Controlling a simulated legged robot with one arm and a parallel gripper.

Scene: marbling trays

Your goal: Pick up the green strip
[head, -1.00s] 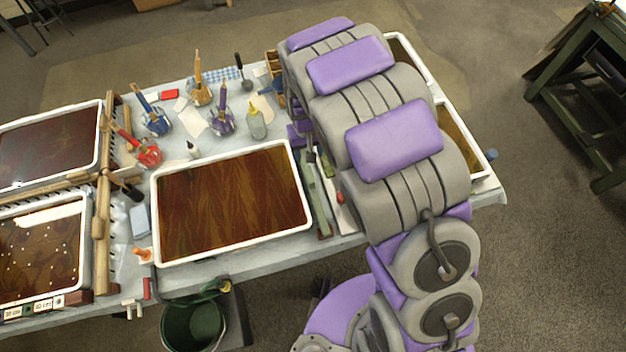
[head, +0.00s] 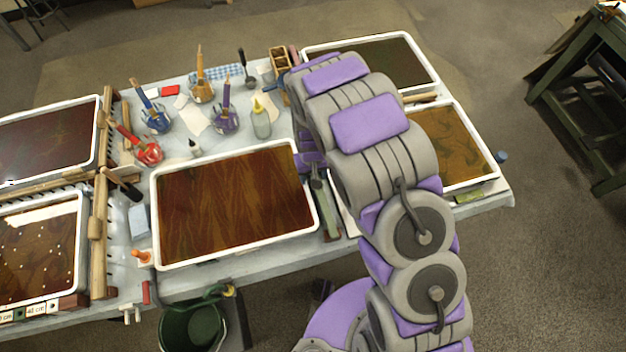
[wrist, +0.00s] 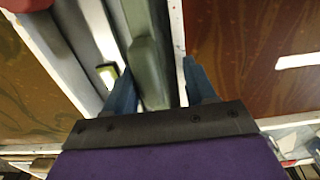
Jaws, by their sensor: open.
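The green strip (head: 329,212) lies lengthwise on the table, just right of the large middle tray (head: 312,208). My arm partly hides it in the head view. In the wrist view the green strip (wrist: 141,28) runs away from me, with a thicker green block-like part (wrist: 150,75) near my fingers. My gripper (wrist: 157,68) is open, with one blue finger on each side of the strip. I cannot tell whether either finger touches it. In the head view the fingertips are mostly hidden by my arm.
Another tray (head: 492,168) stands right of my arm, with a dark tray (head: 432,66) behind it. Jars with brushes and a bottle (head: 261,122) stand behind the middle tray. A green bucket (head: 192,328) is below the table's front edge.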

